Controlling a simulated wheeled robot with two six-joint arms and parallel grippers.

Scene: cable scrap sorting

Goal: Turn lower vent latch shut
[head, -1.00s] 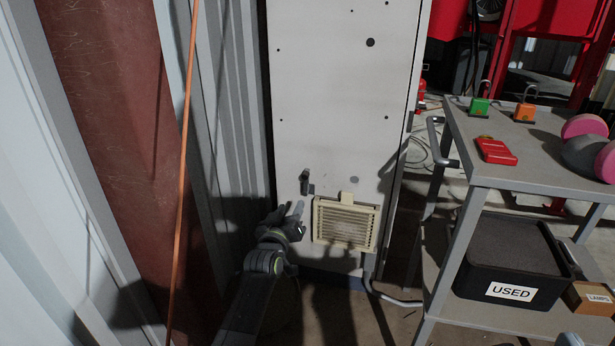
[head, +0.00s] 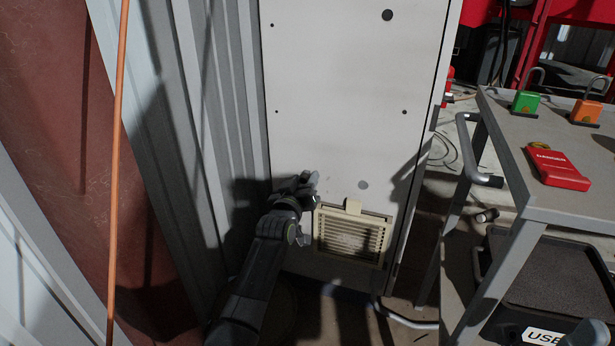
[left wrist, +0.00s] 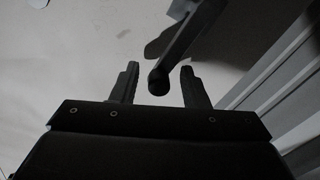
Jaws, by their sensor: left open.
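My left gripper (head: 309,183) is at the lower cabinet panel, just above and left of the beige louvred vent (head: 318,237). A pale tab (head: 353,205) sticks up from the vent's top edge. In the left wrist view, my left gripper (left wrist: 159,68) is open, with one finger on each side of the rounded end of a dark lever (left wrist: 188,35), apparently the latch handle. Gaps show between the lever and both fingers. In the head view the gripper hides the lever.
A corrugated wall (head: 190,110) stands close on the left, with an orange cable (head: 117,150) before it. A grey cart (head: 560,210) on the right carries green (head: 525,103) and orange (head: 586,112) padlocks and a red tag (head: 557,168). A black bin (head: 550,262) sits below.

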